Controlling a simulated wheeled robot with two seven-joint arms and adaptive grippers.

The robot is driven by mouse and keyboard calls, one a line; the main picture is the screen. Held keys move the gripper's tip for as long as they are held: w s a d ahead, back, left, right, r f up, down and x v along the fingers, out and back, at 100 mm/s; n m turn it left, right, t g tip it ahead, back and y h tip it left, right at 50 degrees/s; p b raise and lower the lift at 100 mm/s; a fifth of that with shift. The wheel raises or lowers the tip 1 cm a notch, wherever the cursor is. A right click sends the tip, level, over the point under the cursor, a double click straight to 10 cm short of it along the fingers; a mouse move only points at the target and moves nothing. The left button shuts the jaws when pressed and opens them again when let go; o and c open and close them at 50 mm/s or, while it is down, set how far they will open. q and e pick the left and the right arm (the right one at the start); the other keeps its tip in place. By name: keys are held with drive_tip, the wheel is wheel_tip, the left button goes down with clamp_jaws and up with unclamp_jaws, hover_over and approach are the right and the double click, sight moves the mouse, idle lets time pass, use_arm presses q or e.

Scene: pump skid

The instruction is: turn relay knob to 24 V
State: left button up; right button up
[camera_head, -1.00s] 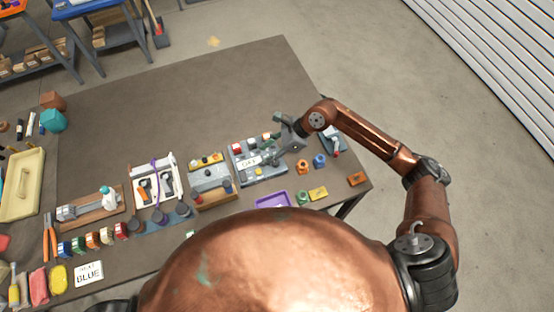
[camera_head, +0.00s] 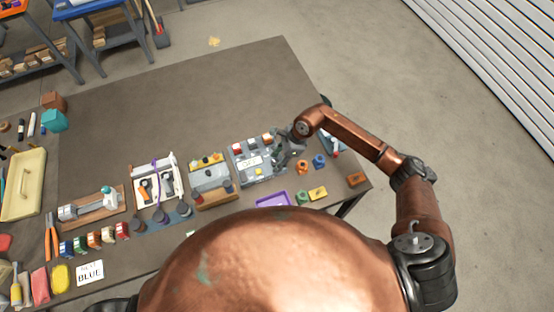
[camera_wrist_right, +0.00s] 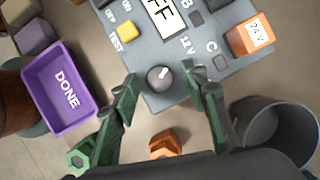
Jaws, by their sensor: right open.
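The grey relay panel (camera_head: 262,179) lies at the right part of the bench. In the right wrist view its dark round knob (camera_wrist_right: 160,79) has a white pointer mark aimed up and right, towards the printed 12 V. An orange block marked 24 V (camera_wrist_right: 250,35) sits at the panel's right corner. The white display (camera_wrist_right: 163,20), partly cut off, shows FF. My right gripper (camera_wrist_right: 162,86) is open, with its fingers on either side of the knob and a visible gap to each; it also shows in the head view (camera_head: 285,151). My left gripper is out of view.
A yellow test button (camera_wrist_right: 127,30) is near the knob. A purple DONE tray (camera_wrist_right: 60,88) lies left, a grey cup (camera_wrist_right: 275,130) right, and an orange part (camera_wrist_right: 165,143) below. Other fixtures line the bench's front; its back (camera_head: 200,90) is clear.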

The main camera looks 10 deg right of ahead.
drive_tip(key=shift+c, duration=0.5)
clamp_jaws()
drive_tip(key=shift+m, duration=0.3)
drive_tip(key=m+t+p, duration=0.1)
drive_tip(key=m, duration=0.1)
drive_tip(key=shift+s+r+m, duration=0.1)
drive_tip(key=shift+m, duration=0.3)
drive_tip(key=m+p, duration=0.1)
drive_tip(key=m+t, duration=0.1)
drive_tip(key=m, duration=0.1)
drive_tip(key=shift+s+a+m+h+p, duration=0.1)
drive_tip(key=shift+a+m+h+p, duration=0.05)
drive_tip(key=shift+m+h+p, duration=0.2)
drive_tip(key=shift+m+t+h+p, duration=0.4)
drive_tip(key=shift+m+t, duration=0.2)
drive_tip(key=shift+m, duration=0.55)
drive_tip(key=shift+a+m+h, duration=0.1)
drive_tip(key=shift+m+h, duration=0.35)
drive_tip(key=shift+m, duration=0.75)
drive_tip(key=shift+t, duration=0.3)
